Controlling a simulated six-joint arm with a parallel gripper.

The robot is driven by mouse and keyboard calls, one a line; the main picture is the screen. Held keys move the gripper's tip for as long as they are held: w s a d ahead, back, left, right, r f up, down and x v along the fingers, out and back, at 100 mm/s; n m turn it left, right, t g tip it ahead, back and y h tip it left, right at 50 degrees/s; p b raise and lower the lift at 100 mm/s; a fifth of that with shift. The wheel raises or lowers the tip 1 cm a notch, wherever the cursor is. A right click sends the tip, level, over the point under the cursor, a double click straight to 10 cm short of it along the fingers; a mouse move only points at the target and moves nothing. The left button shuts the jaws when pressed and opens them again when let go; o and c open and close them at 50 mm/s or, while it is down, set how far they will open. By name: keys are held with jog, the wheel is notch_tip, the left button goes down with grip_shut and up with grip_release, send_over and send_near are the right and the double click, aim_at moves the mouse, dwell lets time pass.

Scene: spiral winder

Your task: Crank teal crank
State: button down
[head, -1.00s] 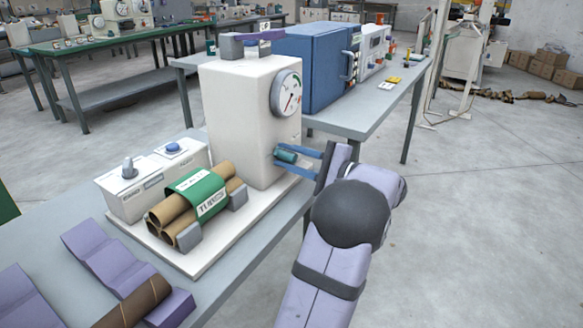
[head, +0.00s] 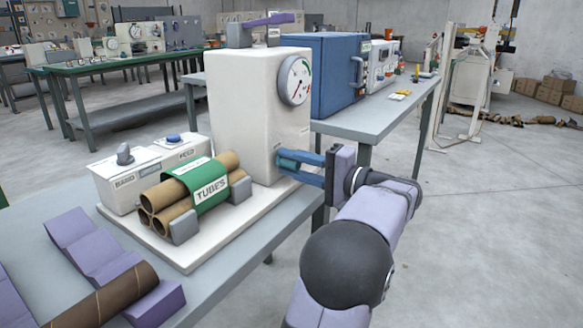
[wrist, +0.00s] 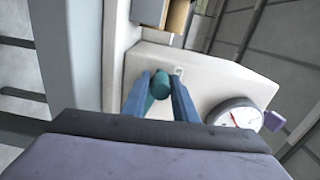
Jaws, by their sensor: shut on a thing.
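The teal crank (wrist: 160,84) shows in the wrist view as a short rounded grip at the side of a white machine (head: 236,120). My gripper (head: 283,162) reaches in from the right with two blue fingers, shut on the crank, one finger on either side of it. In the head view the fingers mostly hide the crank. The white machine stands upright on a white base plate (head: 205,255). Its round dial (head: 297,80) has a red needle pointing down-left, and the dial also shows in the wrist view (wrist: 235,115).
Brown tubes (head: 160,222) with a green "TUBES" band (head: 197,184) lie on the base plate. A control box (head: 122,180) with knobs stands behind them. A purple cradle (head: 85,245) and a brown tube (head: 110,297) lie front left. A blue cabinet (head: 325,75) stands behind.

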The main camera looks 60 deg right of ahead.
jog(key=shift+d+r, duration=0.2)
jog(key=shift+r, duration=0.15)
jog(key=c, duration=1.7)
grip_release()
jog(key=shift+o, duration=0.6)
jog(key=shift+f, duration=0.15)
jog(key=shift+s, duration=0.1)
jog(key=s+p, duration=0.1)
jog(key=s, duration=0.6)
jog(key=shift+s, duration=0.15)
jog(key=shift+a, duration=0.1)
